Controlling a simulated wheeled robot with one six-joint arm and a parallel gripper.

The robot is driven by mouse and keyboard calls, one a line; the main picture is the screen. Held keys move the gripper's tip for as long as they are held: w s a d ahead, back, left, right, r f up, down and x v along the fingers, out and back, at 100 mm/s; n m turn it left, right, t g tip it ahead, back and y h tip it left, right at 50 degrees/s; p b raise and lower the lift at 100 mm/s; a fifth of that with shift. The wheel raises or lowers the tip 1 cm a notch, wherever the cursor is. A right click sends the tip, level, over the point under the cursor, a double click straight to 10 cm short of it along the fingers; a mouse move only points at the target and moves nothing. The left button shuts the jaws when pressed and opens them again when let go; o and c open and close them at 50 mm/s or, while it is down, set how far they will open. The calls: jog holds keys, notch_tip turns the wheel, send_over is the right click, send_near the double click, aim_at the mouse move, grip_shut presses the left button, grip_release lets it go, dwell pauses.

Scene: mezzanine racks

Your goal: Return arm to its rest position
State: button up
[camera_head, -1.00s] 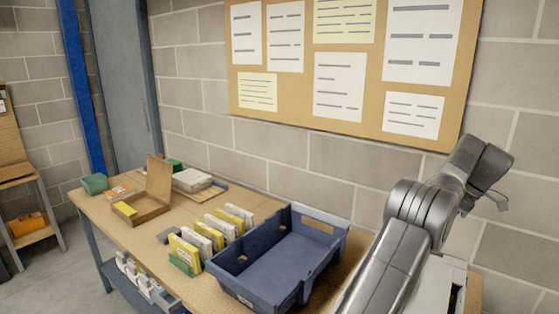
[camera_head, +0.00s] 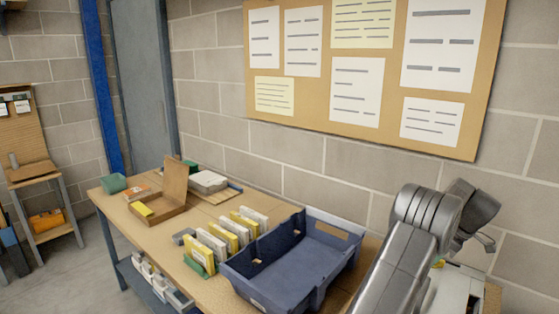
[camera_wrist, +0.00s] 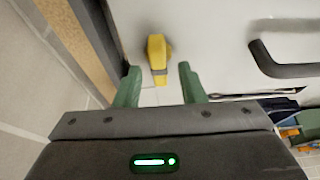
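My arm stands at the right of the head view, bent at its elbow, with my gripper (camera_head: 487,243) hanging at its far end above a pale machine-like box. In the wrist view my gripper (camera_wrist: 160,86) shows two green fingers held apart with nothing between their tips. A yellow piece (camera_wrist: 157,52) with a grey band lies beyond the fingertips on a pale surface, apart from them.
A blue tote (camera_head: 300,258) stands on the wooden bench (camera_head: 140,222), left of my arm. Several yellow and white packets (camera_head: 226,238) and an open cardboard box (camera_head: 165,203) are beside it. A block wall with a notice board (camera_head: 300,100) rises behind. A dark handle (camera_wrist: 283,62) is near the gripper.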

jog(key=v, duration=1.4)
jog(key=x, duration=1.4)
jog(key=shift+a+f, duration=0.1)
jog(key=shift+m, duration=0.4)
jog(key=shift+s+m+t+h+b, duration=0.1)
jog(key=shift+m+t+h+b, duration=0.35)
jog(key=shift+m, duration=0.55)
jog(key=shift+m+t+h, duration=0.25)
jog(key=shift+m+h, duration=0.3)
jog(key=shift+m, duration=1.25)
